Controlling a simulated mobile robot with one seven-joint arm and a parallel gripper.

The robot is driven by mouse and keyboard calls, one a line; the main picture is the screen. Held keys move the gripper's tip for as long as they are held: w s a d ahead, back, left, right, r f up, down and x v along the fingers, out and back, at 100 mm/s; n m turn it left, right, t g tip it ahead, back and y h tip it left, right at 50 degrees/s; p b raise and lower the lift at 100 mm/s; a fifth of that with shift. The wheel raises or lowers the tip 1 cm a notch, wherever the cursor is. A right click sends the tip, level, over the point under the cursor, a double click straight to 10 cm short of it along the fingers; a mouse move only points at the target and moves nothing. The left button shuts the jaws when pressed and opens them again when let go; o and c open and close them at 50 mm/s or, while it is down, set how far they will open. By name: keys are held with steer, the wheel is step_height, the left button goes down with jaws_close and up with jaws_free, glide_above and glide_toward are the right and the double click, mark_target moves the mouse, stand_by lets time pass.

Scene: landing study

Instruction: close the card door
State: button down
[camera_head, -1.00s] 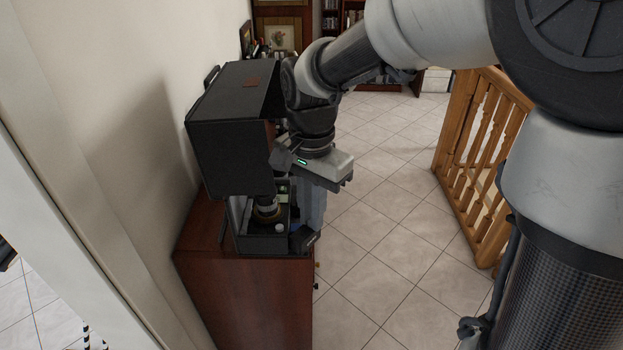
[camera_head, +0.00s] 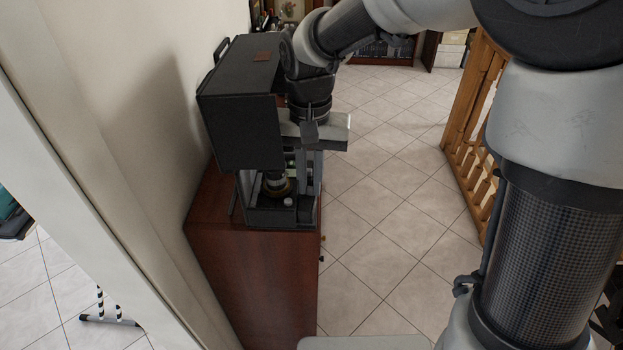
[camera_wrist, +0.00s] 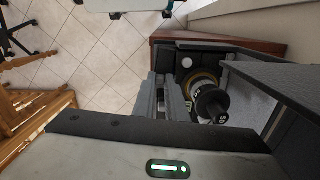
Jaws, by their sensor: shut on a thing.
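A black machine with a large hood (camera_head: 240,110) stands on a wooden cabinet. Its lower base (camera_head: 265,215) holds a lens with a brass ring, which also shows as a lens (camera_wrist: 210,103) in the wrist view. I cannot make out the card door as a separate part. My gripper (camera_head: 312,180) points down at the right side of the machine, close beside the base. In the wrist view its grey fingers (camera_wrist: 166,92) are close together, left of the lens. What they hold is hidden between them.
The reddish wooden cabinet (camera_head: 255,280) stands against the pale wall (camera_head: 130,90) at left. Tiled floor (camera_head: 385,210) is open to the right of it. A wooden railing (camera_head: 468,140) stands farther right. A white door-frame edge (camera_head: 75,225) crosses the lower left.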

stand_by(0.3)
steer(key=c, duration=1.8)
jaws_free()
steer(key=shift+o, duration=0.2)
